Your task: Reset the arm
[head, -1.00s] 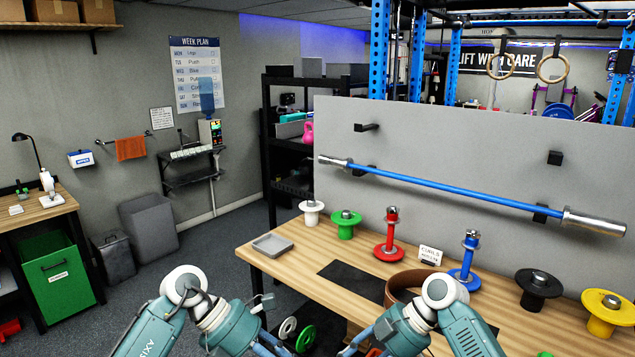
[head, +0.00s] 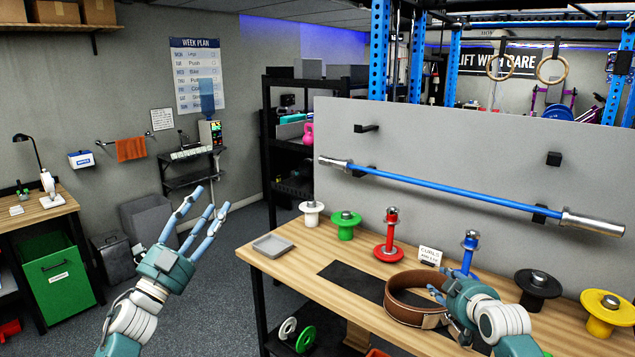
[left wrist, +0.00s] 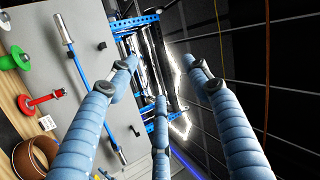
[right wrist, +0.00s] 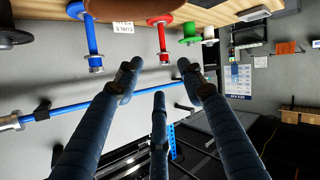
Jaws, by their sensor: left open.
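My left gripper (head: 194,214) is raised over the floor, left of the workbench (head: 302,264), with its fingers spread and empty. Its spread fingers (left wrist: 160,75) also show in the left wrist view, pointing past the grey board. My right gripper (head: 437,290) is over the bench, overlapping the right side of a brown leather belt loop (head: 405,312) in the head view. In the right wrist view its fingers (right wrist: 158,78) are apart with nothing between them. I cannot tell whether the hand touches the belt.
Red (head: 389,243) and blue (head: 470,248) handled pegs and white, green, black and yellow spools stand along the bench's back. A grey tray (head: 272,246) sits at its left corner. A blue barbell (head: 450,190) hangs on the grey board (head: 450,135) behind.

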